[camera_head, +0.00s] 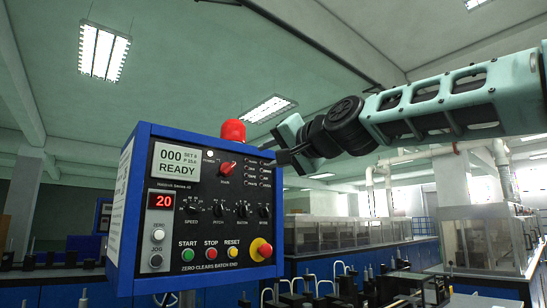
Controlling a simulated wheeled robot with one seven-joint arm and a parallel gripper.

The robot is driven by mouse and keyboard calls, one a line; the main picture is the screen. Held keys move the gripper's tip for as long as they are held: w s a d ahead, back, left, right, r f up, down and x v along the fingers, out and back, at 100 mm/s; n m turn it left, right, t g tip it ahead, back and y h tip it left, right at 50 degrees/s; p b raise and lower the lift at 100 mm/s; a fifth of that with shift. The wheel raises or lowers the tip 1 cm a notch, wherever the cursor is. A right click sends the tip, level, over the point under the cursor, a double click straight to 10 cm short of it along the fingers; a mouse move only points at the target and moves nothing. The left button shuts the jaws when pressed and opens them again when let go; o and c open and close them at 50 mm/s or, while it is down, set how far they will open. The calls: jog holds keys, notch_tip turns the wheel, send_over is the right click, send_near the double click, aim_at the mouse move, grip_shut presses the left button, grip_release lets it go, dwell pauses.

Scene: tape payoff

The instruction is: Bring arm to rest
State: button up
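My arm reaches in from the right edge, light teal with black joints, above the benches. My gripper (283,157) is at the arm's left end, dark and small. It is close to the upper right of the control panel's face in the picture; I cannot tell whether it touches. Its fingers are too small and dark to tell open from shut. The blue-framed control panel (140,199) shows "000", "READY" and a red "20". It has a red knob (227,167), a green start button (187,255), a red stop button (210,254) and a yellow reset button (233,251).
A red-and-yellow emergency stop (262,249) sits at the panel's lower right. A red lamp (233,130) tops the panel. Clear-walled enclosures (340,233) stand on blue benches behind. Black fixtures with upright rods line the lower edge. Open air lies above the panel.

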dwell(0.3)
jog(key=s+a+f+n+g+h+p, duration=0.3)
jog(key=s+f, duration=0.4)
jog(key=f, duration=0.6)
jog(key=s+a+f+n+g+h+p, duration=0.1)
jog(key=s+a+f+n+g+p, duration=0.15)
jog(key=s+f+g, duration=0.75)
jog(key=s+d+f+n+g+h+p, duration=0.1)
jog(key=s+d+f+n+h+p, duration=0.1)
jog(key=s+d+f, duration=0.5)
jog(key=s+d+f+n+g+h+p, duration=0.1)
jog(key=s+d+f+n+h+p, duration=0.1)
jog(key=s+d+f, duration=0.6)
jog(key=s+f+h, duration=0.1)
jog(key=s+f, duration=0.2)
jog(key=f, duration=0.1)
jog(key=shift+s+f+p, duration=0.2)
jog(key=shift+s+p, duration=0.15)
jog(key=shift+s, duration=0.05)
jog(key=shift+w+a+n, duration=0.1)
jog(key=shift+n, duration=0.15)
